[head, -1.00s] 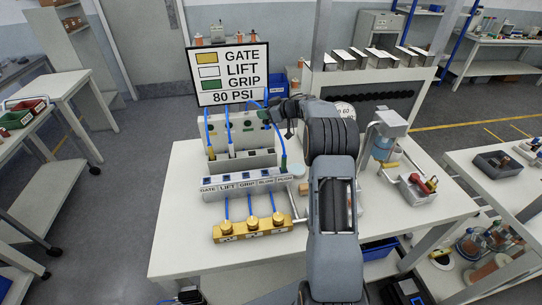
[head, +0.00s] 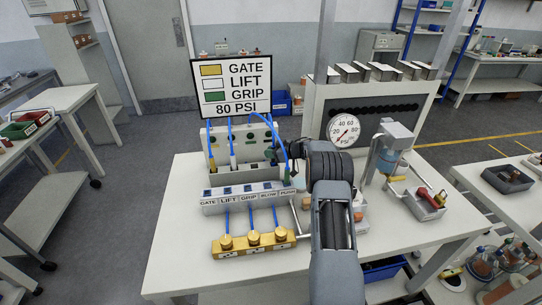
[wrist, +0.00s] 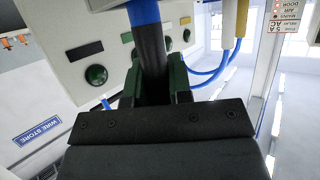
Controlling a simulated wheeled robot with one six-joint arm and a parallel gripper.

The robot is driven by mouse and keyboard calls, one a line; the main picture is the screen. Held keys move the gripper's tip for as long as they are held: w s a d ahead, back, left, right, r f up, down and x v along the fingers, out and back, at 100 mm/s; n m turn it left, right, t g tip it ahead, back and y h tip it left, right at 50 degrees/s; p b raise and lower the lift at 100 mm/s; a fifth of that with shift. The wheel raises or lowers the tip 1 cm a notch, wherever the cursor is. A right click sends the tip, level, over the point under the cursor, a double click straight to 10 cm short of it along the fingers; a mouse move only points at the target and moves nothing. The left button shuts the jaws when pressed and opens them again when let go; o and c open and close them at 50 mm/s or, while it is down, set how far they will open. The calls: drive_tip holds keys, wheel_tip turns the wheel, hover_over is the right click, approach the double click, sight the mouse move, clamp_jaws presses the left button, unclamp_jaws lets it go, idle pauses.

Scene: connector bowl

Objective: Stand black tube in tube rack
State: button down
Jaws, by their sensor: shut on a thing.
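My gripper (wrist: 158,85) has green fingers and is shut on the black tube (wrist: 152,50), which has a blue part at its upper end in the wrist view. In the head view, my gripper (head: 275,157) is beside the panel's lower right, and the wrist partly covers it, so the black tube is hard to make out there. The tube rack seems to be the grey stepped block (head: 250,163) behind the labelled strip. Tubes with a yellow end (head: 211,162) and a white end (head: 233,162) stand at its left. I cannot tell whether the black tube touches the rack.
The strip (head: 245,203) labelled GATE, LIFT, GRIP, BLOW, PURGE has blue slots. Brass fittings (head: 253,240) stand before it. The grey panel (head: 220,145) and sign (head: 232,85) stand behind. A gauge (head: 344,130) and a press (head: 391,145) are at right. The table's front left is bare.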

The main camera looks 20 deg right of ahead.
drive_tip(key=shift+f, duration=0.9)
drive_tip(key=shift+f, duration=0.15)
drive_tip(key=c, duration=1)
unclamp_jaws()
drive_tip(key=shift+c, duration=0.2)
